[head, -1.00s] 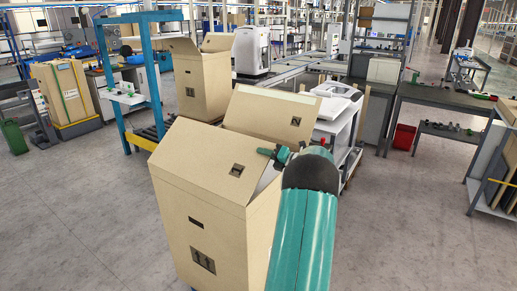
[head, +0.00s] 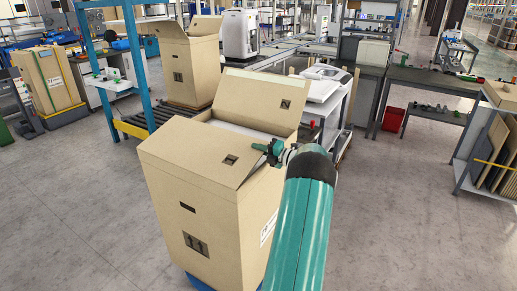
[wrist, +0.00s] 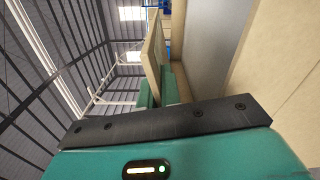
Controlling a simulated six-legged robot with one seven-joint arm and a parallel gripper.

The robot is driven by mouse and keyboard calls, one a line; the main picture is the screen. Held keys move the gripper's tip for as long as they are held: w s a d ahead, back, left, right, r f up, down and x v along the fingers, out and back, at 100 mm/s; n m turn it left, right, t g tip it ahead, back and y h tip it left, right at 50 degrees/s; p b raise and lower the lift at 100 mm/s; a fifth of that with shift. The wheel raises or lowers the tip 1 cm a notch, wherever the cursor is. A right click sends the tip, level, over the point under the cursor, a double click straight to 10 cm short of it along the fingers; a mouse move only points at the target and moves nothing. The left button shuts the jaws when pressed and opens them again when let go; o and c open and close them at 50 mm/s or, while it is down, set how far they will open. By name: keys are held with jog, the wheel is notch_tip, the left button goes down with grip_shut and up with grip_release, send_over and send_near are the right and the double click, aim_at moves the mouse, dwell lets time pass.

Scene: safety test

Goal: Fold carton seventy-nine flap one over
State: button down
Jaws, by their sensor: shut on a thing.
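The large tan carton (head: 195,225) stands in front of me in the head view, its top partly open. Its near flap (head: 190,145), with a dark printed mark near one corner, slopes over the top. A far flap (head: 262,98) stands raised at the back, with pale contents or interior showing between them. My gripper (head: 268,150) is at the right corner of the near flap. In the wrist view, my gripper (wrist: 158,92) is shut on the flap's edge (wrist: 154,45), which runs between its teal fingers. The carton's right side is partly hidden by my arm.
Another open carton (head: 188,70) stands behind on a roller conveyor, beside a blue frame (head: 135,65). A white device (head: 320,83) sits on a bench behind the carton. Workbenches and a panel rack (head: 495,150) stand right.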

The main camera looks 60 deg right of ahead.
jog(key=c, duration=1.6)
grip_release()
jog(key=s, duration=1.4)
jog(key=shift+d, duration=0.15)
